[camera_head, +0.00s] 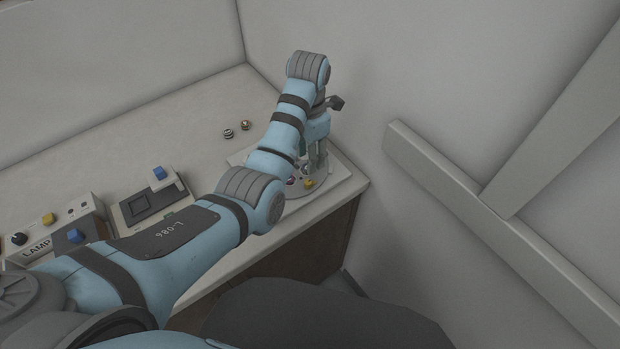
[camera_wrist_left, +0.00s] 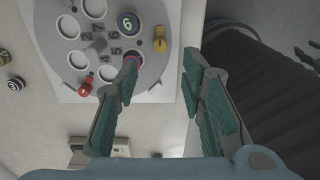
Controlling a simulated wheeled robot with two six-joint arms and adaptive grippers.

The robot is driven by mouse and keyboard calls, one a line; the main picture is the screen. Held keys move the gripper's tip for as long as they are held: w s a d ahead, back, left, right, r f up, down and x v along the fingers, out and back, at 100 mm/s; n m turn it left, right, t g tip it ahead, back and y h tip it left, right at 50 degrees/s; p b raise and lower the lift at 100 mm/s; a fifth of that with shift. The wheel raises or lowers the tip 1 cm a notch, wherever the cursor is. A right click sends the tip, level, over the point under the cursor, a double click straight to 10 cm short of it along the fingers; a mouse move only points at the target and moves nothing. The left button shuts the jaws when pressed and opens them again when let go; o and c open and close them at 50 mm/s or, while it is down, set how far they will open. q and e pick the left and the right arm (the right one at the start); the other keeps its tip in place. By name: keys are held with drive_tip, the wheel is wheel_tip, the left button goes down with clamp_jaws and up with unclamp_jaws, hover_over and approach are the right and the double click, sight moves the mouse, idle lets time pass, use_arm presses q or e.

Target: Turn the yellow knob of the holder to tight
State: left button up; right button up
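The holder is a round grey plate (camera_head: 322,184) on a white base at the right end of the bench. It also shows in the wrist view (camera_wrist_left: 100,70), with several round recesses. The yellow knob (camera_head: 309,184) sits near the plate's edge; in the wrist view it (camera_wrist_left: 160,45) lies just beyond the gap between my left fingertips. I cannot read its setting. My left gripper (camera_wrist_left: 161,72) is open and points down over the plate, with nothing seen between its fingers. The left fingertip overlaps a purplish piece (camera_head: 291,181) in the wrist view. My right gripper is out of view.
A red knob (camera_wrist_left: 86,90) and a disc marked 6 (camera_wrist_left: 128,22) are on the plate. A LAMP box (camera_head: 45,240) and a blue-buttoned device (camera_head: 148,200) stand further left. A wall rises close behind.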

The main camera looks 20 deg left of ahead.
use_arm(q)
hover_over(307, 181)
drive_tip(key=s, duration=0.1)
wheel_tip(307, 181, down, 5)
drive_tip(key=shift+s+r, duration=0.15)
drive_tip(key=shift+r, duration=0.05)
drive_tip(key=f, duration=0.2)
drive_tip(key=w+f+b, duration=0.1)
drive_tip(key=f, duration=0.2)
drive_tip(key=shift+w+f, duration=0.15)
drive_tip(key=shift+f, duration=0.05)
drive_tip(key=shift+r, duration=0.15)
drive_tip(key=shift+s, duration=0.25)
drive_tip(key=shift+c, duration=1.1)
clamp_jaws()
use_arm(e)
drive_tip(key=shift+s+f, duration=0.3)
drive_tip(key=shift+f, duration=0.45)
